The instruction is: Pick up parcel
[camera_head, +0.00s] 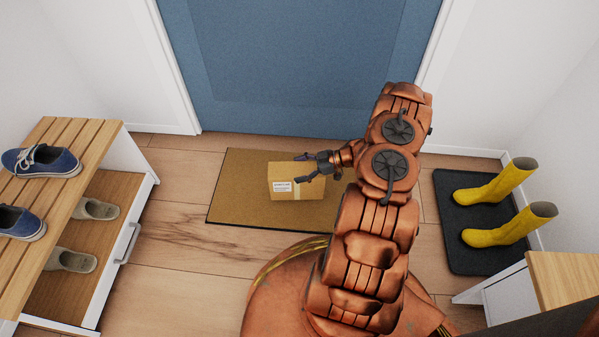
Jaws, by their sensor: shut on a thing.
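The parcel (283,188) is a small tan cardboard box with a white label, in the middle of the head view. It is over the brown doormat (235,203); I cannot tell whether it still touches the mat. My gripper (303,169) reaches in from the right and is shut on the parcel at its upper right part. My arm covers the right part of the mat, and the gripper hides part of the box's top.
A blue door (300,70) stands behind the mat. A wooden shoe bench (85,150) with shoes and slippers is at left. Yellow boots (497,182) stand on a black tray (455,258) at right, near a wooden-topped cabinet (565,280). Floor left of the mat is clear.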

